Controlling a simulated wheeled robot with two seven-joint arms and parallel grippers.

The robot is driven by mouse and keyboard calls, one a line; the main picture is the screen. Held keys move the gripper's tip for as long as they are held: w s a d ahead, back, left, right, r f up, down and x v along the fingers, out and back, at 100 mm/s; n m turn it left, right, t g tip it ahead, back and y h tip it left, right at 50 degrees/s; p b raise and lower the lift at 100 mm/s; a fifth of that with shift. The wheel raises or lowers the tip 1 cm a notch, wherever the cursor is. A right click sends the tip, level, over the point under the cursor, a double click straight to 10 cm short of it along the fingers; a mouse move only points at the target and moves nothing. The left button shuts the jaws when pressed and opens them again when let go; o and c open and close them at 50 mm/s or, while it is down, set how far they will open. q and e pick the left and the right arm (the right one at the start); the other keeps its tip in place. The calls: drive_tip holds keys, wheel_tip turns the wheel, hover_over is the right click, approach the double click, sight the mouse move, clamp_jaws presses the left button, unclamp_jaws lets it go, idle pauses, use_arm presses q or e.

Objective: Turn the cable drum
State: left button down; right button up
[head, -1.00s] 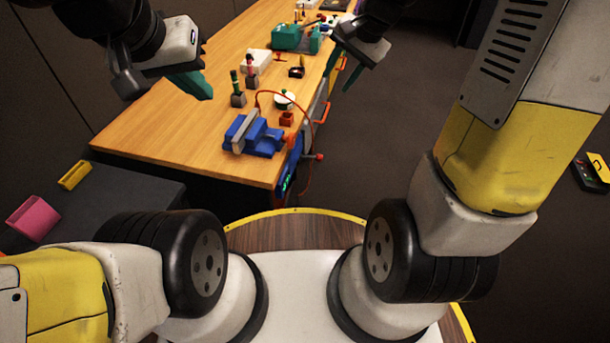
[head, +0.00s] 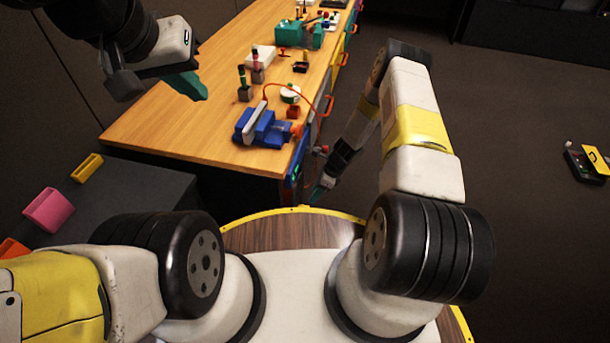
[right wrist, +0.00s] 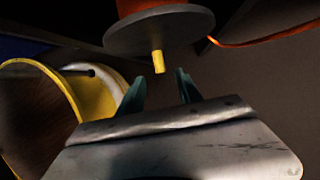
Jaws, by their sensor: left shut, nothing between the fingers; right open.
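The cable drum shows in the right wrist view as a grey round flange (right wrist: 160,30) with an orange-red core above it. A short yellow peg (right wrist: 158,62) sticks out of the flange toward my gripper. My right gripper (right wrist: 160,80) is open, its two teal fingers either side of the peg's line; the peg's end is just beyond or level with the tips, I cannot tell which. In the head view my right gripper (head: 322,188) is low beside the table's near end, and I cannot make out the drum. My left gripper (head: 188,86) is shut and empty above the table's left side.
The wooden table (head: 165,130) carries a blue vise (head: 262,128), a teal box (head: 298,35) and several small items. An orange cable (right wrist: 265,38) runs right of the drum. A dark bench with a pink box (head: 48,210) stands left.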

drive_tip(key=x, duration=0.8)
drive_tip(key=shift+s+f, duration=0.1)
drive_tip(key=shift+f, duration=0.05)
clamp_jaws()
idle(1.2)
